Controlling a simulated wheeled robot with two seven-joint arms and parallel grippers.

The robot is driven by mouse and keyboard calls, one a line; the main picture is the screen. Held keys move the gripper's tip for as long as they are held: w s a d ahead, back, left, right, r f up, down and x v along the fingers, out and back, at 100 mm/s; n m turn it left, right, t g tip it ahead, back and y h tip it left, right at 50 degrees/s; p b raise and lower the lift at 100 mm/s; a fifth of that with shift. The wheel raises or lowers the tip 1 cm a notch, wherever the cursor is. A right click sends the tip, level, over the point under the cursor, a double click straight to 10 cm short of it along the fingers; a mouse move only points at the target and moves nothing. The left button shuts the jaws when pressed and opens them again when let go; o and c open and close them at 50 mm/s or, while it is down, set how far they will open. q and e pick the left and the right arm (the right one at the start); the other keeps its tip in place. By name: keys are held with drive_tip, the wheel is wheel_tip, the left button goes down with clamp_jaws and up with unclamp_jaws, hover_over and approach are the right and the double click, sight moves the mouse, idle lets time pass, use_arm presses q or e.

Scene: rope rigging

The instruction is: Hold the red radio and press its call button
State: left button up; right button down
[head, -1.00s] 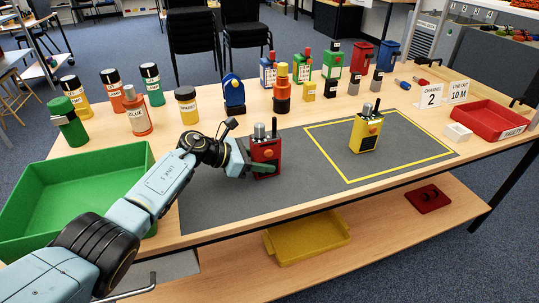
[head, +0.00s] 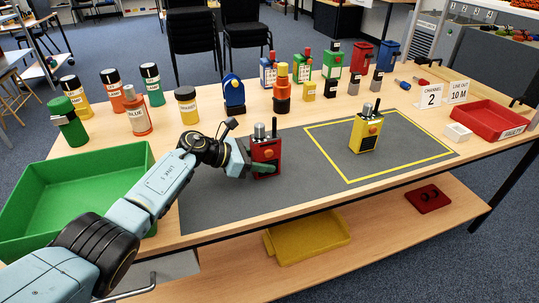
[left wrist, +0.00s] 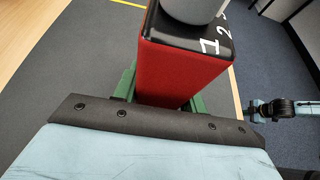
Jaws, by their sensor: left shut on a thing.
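The red radio (head: 265,154) stands upright on the grey mat (head: 220,207), with a grey knob and a dark antenna on top. Its orange-red round button (head: 268,153) faces the front. My left gripper (head: 261,168) is shut on the radio's body from the left, its green fingers low on the sides. The left wrist view shows the radio (left wrist: 178,68) between the green fingers, with white digits on its black top. My right gripper does not show in the head view. A light-blue arm part with a black joint shows at the right edge of the left wrist view; its jaws cannot be made out.
A yellow radio (head: 364,133) stands inside the yellow outline on the mat. A green tray (head: 122,166) lies at the left, a red tray (head: 487,122) at the right. Bottles and several other radios line the back. The mat between the two radios is clear.

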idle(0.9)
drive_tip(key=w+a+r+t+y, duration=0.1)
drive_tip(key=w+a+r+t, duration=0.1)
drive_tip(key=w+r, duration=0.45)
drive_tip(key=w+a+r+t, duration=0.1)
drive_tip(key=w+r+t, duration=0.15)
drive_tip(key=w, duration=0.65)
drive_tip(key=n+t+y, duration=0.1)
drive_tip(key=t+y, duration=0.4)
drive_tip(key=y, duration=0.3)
approach(269, 153)
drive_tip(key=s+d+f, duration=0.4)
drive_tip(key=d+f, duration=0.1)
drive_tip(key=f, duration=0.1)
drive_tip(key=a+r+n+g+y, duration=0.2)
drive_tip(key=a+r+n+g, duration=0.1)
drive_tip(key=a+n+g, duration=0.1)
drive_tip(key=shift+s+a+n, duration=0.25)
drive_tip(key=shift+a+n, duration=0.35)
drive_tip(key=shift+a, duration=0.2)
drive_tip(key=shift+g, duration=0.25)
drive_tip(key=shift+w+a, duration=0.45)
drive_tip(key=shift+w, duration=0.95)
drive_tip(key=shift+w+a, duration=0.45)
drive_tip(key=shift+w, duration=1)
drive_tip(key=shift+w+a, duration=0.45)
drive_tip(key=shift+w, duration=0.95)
